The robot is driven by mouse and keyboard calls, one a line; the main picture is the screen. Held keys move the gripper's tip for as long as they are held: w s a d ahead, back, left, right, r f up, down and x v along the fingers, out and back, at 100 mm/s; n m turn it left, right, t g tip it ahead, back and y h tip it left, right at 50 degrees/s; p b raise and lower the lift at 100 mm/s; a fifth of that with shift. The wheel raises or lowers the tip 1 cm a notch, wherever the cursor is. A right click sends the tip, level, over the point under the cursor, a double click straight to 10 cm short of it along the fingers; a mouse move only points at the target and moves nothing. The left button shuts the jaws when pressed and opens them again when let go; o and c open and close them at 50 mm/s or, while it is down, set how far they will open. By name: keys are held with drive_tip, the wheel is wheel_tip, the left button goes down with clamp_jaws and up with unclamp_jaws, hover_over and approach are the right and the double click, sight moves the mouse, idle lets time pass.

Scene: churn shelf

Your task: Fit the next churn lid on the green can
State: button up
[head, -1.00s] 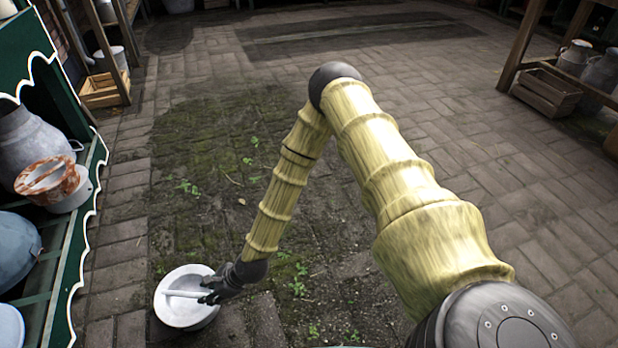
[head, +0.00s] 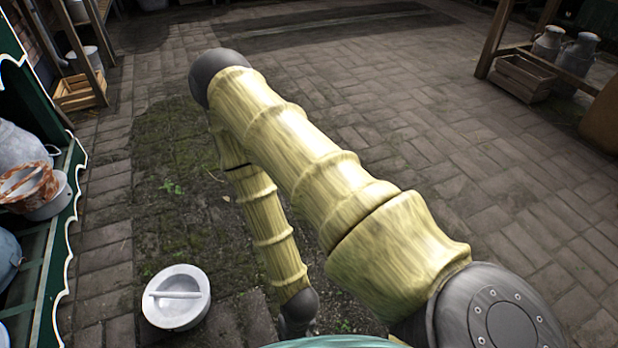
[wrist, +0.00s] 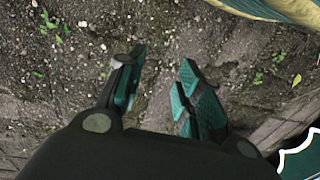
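A pale grey round lid (head: 177,296) with a bar handle across its top sits on the paving at the lower left of the head view. My gripper (wrist: 160,78) is open and empty in the wrist view, its teal-padded fingers apart over bare mossy ground. In the head view its dark wrist end shows low in the picture, to the right of the lid and apart from it; the fingertips are hidden there. I cannot make out a green can. A teal curved edge at the bottom of the head view is too cut off to identify.
A green shelf (head: 52,262) with scalloped white trim stands at left, holding a grey churn (head: 18,147) and a rust-marked piece (head: 28,184). Its trim also shows in the wrist view. A crate (head: 522,78) and churns (head: 577,54) stand at far right. The middle paving is clear.

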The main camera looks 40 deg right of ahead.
drive_tip(key=d+n, duration=0.1)
drive_tip(key=s+d+r+n, duration=0.1)
drive_tip(key=s+d+n+h, duration=0.1)
drive_tip(key=shift+s+d+r, duration=0.15)
drive_tip(key=shift+s+r, duration=0.1)
drive_tip(key=shift+r, duration=0.05)
drive_tip(key=shift+r, duration=0.1)
drive_tip(key=shift+o, duration=0.5)
wheel_tip(320, 180, up, 41)
drive_tip(key=p, duration=4.1)
drive_tip(key=shift+c, duration=0.4)
